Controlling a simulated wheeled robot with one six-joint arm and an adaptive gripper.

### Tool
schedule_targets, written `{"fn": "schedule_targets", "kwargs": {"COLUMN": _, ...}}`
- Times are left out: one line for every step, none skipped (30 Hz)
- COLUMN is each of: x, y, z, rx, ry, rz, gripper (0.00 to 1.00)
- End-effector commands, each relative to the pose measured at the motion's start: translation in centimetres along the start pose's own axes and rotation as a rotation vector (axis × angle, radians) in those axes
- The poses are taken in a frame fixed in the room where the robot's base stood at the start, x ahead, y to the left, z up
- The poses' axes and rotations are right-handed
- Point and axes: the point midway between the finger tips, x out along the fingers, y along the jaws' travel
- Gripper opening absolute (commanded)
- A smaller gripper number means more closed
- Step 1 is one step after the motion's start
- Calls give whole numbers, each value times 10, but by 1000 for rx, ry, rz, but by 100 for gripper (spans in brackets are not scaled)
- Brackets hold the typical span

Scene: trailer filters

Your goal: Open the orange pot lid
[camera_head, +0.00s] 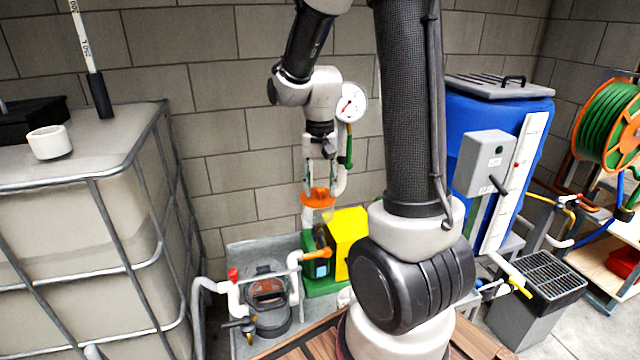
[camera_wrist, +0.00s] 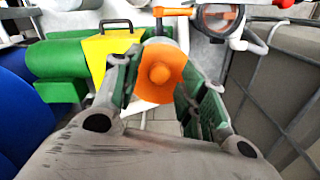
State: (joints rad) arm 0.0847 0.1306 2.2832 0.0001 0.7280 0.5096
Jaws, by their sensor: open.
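An orange rounded piece with a central knob (camera_head: 319,198) sits atop a white upright pipe, just below my gripper (camera_head: 320,176). In the wrist view this orange piece (camera_wrist: 161,74) shows between the two spread fingers of my gripper (camera_wrist: 161,92). The fingers are open; whether they touch it I cannot tell. A grey pump pot with a round lid (camera_head: 268,290) stands lower left in the head view, with orange showing in the lid. It also shows at the top of the wrist view as a dark-ringed round lid (camera_wrist: 216,18). Which orange part is the pot lid is unclear.
A yellow and green box (camera_head: 347,238) stands right of the pot, with an orange handle (camera_head: 318,254) nearby. A gauge (camera_head: 350,103) hangs close behind my gripper. A caged tank (camera_head: 90,225) is at left, a blue tank (camera_head: 470,120) at right.

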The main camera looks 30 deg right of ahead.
Motion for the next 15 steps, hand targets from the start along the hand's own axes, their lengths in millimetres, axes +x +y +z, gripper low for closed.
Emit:
{"fn": "schedule_targets", "kwargs": {"x": 0, "y": 0, "z": 0, "rx": 0, "ry": 0, "rz": 0, "gripper": 42}}
{"fn": "schedule_targets", "kwargs": {"x": 0, "y": 0, "z": 0, "rx": 0, "ry": 0, "rz": 0, "gripper": 42}}
{"fn": "schedule_targets", "kwargs": {"x": 0, "y": 0, "z": 0, "rx": 0, "ry": 0, "rz": 0, "gripper": 34}}
{"fn": "schedule_targets", "kwargs": {"x": 0, "y": 0, "z": 0, "rx": 0, "ry": 0, "rz": 0, "gripper": 29}}
{"fn": "schedule_targets", "kwargs": {"x": 0, "y": 0, "z": 0, "rx": 0, "ry": 0, "rz": 0, "gripper": 24}}
{"fn": "schedule_targets", "kwargs": {"x": 0, "y": 0, "z": 0, "rx": 0, "ry": 0, "rz": 0, "gripper": 16}}
{"fn": "schedule_targets", "kwargs": {"x": 0, "y": 0, "z": 0, "rx": 0, "ry": 0, "rz": 0, "gripper": 11}}
{"fn": "schedule_targets", "kwargs": {"x": 0, "y": 0, "z": 0, "rx": 0, "ry": 0, "rz": 0, "gripper": 5}}
{"fn": "schedule_targets", "kwargs": {"x": 0, "y": 0, "z": 0, "rx": 0, "ry": 0, "rz": 0, "gripper": 0}}
{"fn": "schedule_targets", "kwargs": {"x": 0, "y": 0, "z": 0, "rx": 0, "ry": 0, "rz": 0, "gripper": 0}}
{"fn": "schedule_targets", "kwargs": {"x": 0, "y": 0, "z": 0, "rx": 0, "ry": 0, "rz": 0, "gripper": 0}}
{"fn": "schedule_targets", "kwargs": {"x": 0, "y": 0, "z": 0, "rx": 0, "ry": 0, "rz": 0, "gripper": 0}}
{"fn": "schedule_targets", "kwargs": {"x": 0, "y": 0, "z": 0, "rx": 0, "ry": 0, "rz": 0, "gripper": 0}}
{"fn": "schedule_targets", "kwargs": {"x": 0, "y": 0, "z": 0, "rx": 0, "ry": 0, "rz": 0, "gripper": 0}}
{"fn": "schedule_targets", "kwargs": {"x": -1, "y": 0, "z": 0, "rx": 0, "ry": 0, "rz": 0, "gripper": 0}}
